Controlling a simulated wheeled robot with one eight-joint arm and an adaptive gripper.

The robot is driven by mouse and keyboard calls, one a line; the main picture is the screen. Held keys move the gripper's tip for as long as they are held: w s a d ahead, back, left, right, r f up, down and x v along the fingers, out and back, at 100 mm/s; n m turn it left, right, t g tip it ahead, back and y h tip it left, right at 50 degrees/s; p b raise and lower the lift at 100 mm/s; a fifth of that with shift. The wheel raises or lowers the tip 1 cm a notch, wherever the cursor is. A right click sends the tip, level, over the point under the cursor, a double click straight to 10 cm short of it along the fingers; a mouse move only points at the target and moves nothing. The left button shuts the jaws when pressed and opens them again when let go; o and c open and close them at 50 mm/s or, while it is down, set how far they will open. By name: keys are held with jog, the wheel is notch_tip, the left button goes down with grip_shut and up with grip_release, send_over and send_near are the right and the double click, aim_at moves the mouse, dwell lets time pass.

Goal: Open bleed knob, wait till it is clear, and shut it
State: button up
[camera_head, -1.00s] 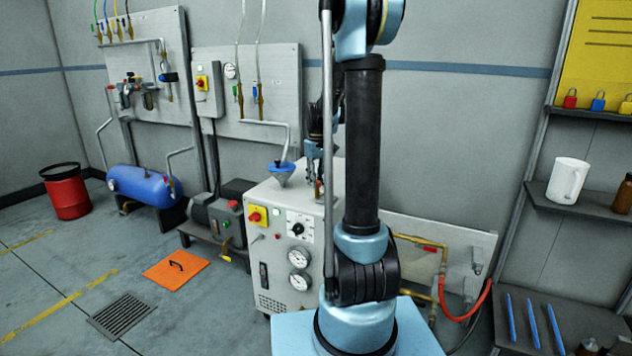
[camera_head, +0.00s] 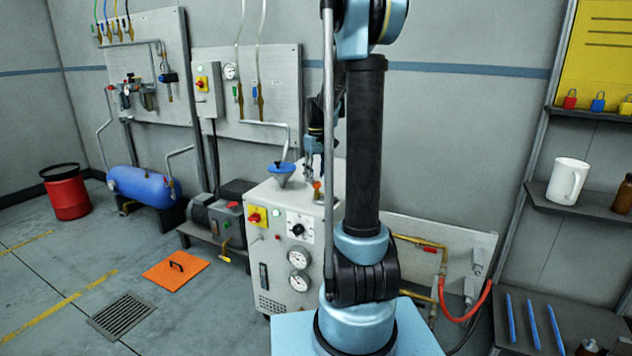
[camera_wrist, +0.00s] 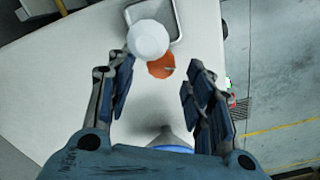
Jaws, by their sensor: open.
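An orange knob (camera_head: 317,186) stands on top of the pale machine cabinet (camera_head: 268,207); I take it for the bleed knob. In the wrist view the orange knob (camera_wrist: 161,67) lies between my fingertips, with a white round cap (camera_wrist: 148,40) partly covering it. My gripper (camera_wrist: 160,78) is open, one finger on each side, with visible gaps to the knob. In the head view my gripper (camera_head: 314,162) is just above the knob, partly hidden by my arm. No fluid or its clarity can be made out.
A blue funnel (camera_head: 281,169) stands on the cabinet near my gripper; its blurred edge shows low between my fingers. A grey pipe loop (camera_wrist: 178,20) lies beyond the white cap. Gauges (camera_head: 299,258) and a red switch (camera_head: 254,217) are on the cabinet front.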

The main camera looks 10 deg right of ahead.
notch_tip(320, 180, up, 10)
jog(key=shift+f, duration=0.15)
dwell(0.3)
jog(key=shift+w, duration=0.1)
jog(key=n, duration=0.1)
send_near(317, 182)
notch_tip(317, 182, down, 9)
jog(key=shift+w+r, duration=0.1)
jog(key=shift+w, duration=0.05)
dwell(1.1)
jog(key=c, duration=1.1)
